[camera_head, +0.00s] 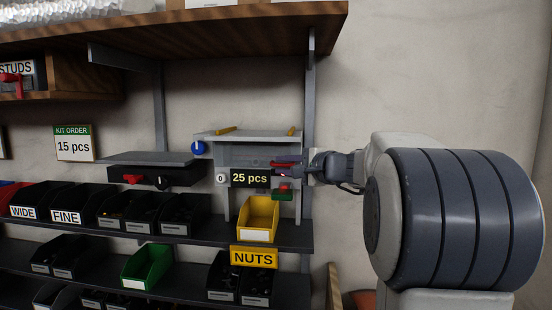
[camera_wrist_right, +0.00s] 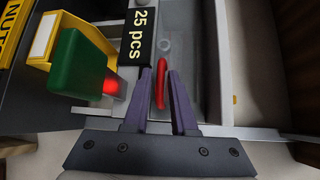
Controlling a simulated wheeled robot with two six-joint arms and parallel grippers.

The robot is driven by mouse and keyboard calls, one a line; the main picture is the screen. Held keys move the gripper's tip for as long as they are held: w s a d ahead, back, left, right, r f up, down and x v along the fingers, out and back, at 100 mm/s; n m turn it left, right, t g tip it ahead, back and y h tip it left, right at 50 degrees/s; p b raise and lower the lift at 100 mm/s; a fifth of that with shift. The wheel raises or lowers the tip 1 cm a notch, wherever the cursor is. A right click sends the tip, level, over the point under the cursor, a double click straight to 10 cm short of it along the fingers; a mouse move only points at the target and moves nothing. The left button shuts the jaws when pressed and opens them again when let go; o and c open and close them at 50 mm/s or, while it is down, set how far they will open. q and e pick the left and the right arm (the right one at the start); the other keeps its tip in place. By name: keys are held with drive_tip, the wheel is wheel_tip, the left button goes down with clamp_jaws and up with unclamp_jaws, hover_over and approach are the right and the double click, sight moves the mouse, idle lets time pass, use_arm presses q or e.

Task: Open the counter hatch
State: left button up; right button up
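The counter (camera_head: 250,178) is a grey-framed unit on the shelf with a black "25 pcs" display, which also shows in the right wrist view (camera_wrist_right: 141,32). A red handle (camera_wrist_right: 161,84) on its front lies between the two purple fingers of my right gripper (camera_wrist_right: 168,76). In the head view the right gripper (camera_head: 289,167) reaches the counter's right side from the right, just above a green box. The fingers are close around the handle, but whether they press on both its sides I cannot tell. The hatch's outline is not clear. My left gripper is not in view.
The green box (camera_head: 283,192) with a lit red button sits close to the right fingers. A yellow bin (camera_head: 258,219) stands below the display. A blue knob (camera_head: 199,148) is at the upper left. A wooden shelf (camera_head: 220,32) hangs above.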

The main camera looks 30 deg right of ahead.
drive_tip(key=shift+w, duration=0.3)
clamp_jaws()
drive_tip(key=shift+f, duration=0.1)
idle(1.2)
